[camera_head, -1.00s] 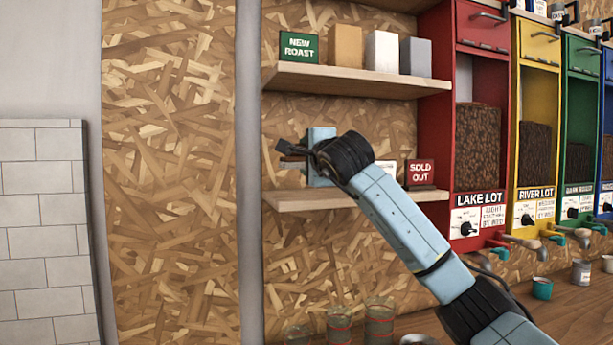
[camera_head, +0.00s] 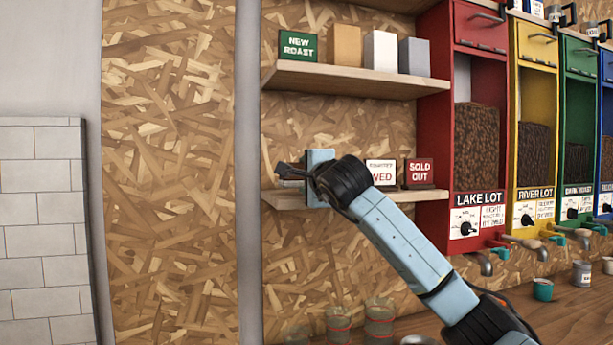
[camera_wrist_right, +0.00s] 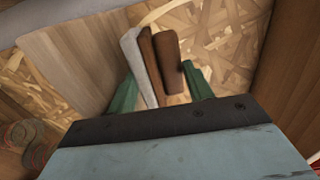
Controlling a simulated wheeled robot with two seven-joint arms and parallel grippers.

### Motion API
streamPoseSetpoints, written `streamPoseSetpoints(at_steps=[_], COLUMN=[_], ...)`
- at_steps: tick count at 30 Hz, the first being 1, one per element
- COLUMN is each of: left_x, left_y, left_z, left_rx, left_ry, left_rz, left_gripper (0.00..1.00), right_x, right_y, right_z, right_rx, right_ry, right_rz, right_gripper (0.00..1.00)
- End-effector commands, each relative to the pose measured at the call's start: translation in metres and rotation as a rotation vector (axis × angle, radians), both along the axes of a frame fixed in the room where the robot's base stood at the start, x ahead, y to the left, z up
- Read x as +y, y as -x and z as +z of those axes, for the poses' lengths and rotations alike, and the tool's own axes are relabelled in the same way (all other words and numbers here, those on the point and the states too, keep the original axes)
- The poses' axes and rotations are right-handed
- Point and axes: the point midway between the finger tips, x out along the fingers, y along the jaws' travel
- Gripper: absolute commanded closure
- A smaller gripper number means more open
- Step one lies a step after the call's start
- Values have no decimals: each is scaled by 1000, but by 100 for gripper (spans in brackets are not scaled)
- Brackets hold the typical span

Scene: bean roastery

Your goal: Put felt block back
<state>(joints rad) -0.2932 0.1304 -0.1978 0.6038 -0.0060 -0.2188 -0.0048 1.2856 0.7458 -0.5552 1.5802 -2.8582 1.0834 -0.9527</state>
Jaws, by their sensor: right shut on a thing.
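My right gripper (camera_wrist_right: 158,92) is shut on the felt block (camera_wrist_right: 167,62), which shows in the right wrist view between the green fingers. The block has a brown body and a pale grey layer on its left side. In the head view my right gripper (camera_head: 290,172) is at the left end of the lower wall shelf (camera_head: 375,197). The block is hard to make out there, as the wrist and the blue gripper body cover much of it. I cannot tell whether the block touches the shelf. My left gripper is not in view.
A WED sign (camera_head: 381,172) and a red SOLD OUT sign (camera_head: 419,172) stand on the lower shelf, right of my wrist. The upper shelf (camera_head: 340,80) above holds a green NEW ROAST sign (camera_head: 298,46) and several blocks or bags. Glass jars (camera_head: 379,318) stand below.

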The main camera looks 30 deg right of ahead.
Motion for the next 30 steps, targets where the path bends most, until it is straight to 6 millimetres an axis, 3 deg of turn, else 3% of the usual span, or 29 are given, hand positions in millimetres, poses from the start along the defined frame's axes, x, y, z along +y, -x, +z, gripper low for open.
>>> streamPoseSetpoints(at_steps=[2, 3, 7, 24, 30], left_x=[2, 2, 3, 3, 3], left_y=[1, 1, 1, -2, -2], left_z=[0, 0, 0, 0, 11], left_rx=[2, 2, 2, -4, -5], left_ry=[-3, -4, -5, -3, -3], left_rz=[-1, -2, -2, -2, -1], left_gripper=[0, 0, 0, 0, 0], right_x=[0, 0, 0, 1, 2], right_y=[0, 0, 0, -2, -2], right_z=[1, 0, 0, -7, 4], right_rx=[-2, -1, 1, 15, 16], right_ry=[0, 0, 0, -1, -2], right_rz=[0, 0, 0, 1, 2], right_gripper=[73, 45, 28, 27, 27])
